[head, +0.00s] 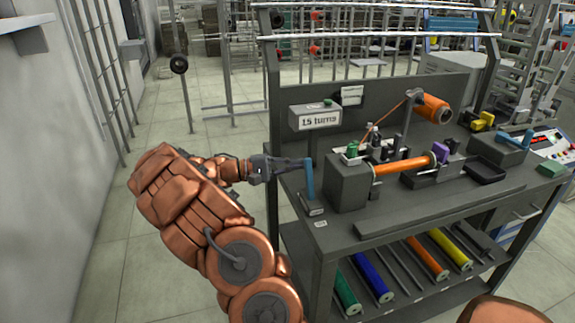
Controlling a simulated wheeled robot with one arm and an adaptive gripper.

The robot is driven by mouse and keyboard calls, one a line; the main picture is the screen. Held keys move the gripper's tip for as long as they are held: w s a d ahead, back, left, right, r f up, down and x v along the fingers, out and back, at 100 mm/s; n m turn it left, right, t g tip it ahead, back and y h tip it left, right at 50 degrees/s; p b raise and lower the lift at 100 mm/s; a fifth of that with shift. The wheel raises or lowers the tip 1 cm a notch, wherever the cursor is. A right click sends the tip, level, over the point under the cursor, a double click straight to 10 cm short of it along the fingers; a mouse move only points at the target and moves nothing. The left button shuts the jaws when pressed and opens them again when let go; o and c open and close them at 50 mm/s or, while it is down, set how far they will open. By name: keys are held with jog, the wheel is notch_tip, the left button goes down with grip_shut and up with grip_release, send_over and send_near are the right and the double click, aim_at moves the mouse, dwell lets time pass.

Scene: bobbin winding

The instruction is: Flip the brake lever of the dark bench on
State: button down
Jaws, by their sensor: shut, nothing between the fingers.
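The dark bench (330,245) stands at centre right. A blue lever (310,182) stands nearly upright from a small grey base (312,206) at the bench's left end. My gripper (298,164) comes in from the left at the height of the lever's upper part. Its fingers are shut and empty. The fingertips are at or very near the lever's top; I cannot tell if they touch it.
A box reading "15 turns" (318,118) stands behind the lever. Right of it are a grey block (348,182), an orange rod (402,166) and an orange spool (433,108). A blue handle (515,141) sits at the right end. Coloured rolls (372,278) lie on the lower shelf.

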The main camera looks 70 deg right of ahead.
aim_at(305, 168)
jog(key=shift+s+a+r, duration=0.35)
jog(key=shift+s+a, duration=0.25)
jog(key=shift+a, duration=0.05)
jog(key=shift+s+a+b, duration=0.1)
jog(key=shift+b, duration=0.25)
jog(key=m+b, duration=0.1)
jog(key=s+a+m+b, duration=0.1)
jog(key=b, duration=0.1)
jog(key=m+b, duration=0.1)
jog(key=shift+s+a+r+t+y+b, duration=0.2)
jog(key=shift+a+r+t+y+b, duration=0.05)
jog(key=shift+r+t+y+b, duration=0.1)
jog(key=s+a+m+b, duration=0.1)
jog(key=m+b, duration=0.1)
jog(key=b, duration=0.1)
jog(key=s+a+r+m+t+b, duration=0.1)
jog(key=a+m+b, duration=0.1)
jog(key=m+b, duration=0.1)
jog(key=shift+s, duration=0.35)
jog(key=shift+r, duration=0.1)
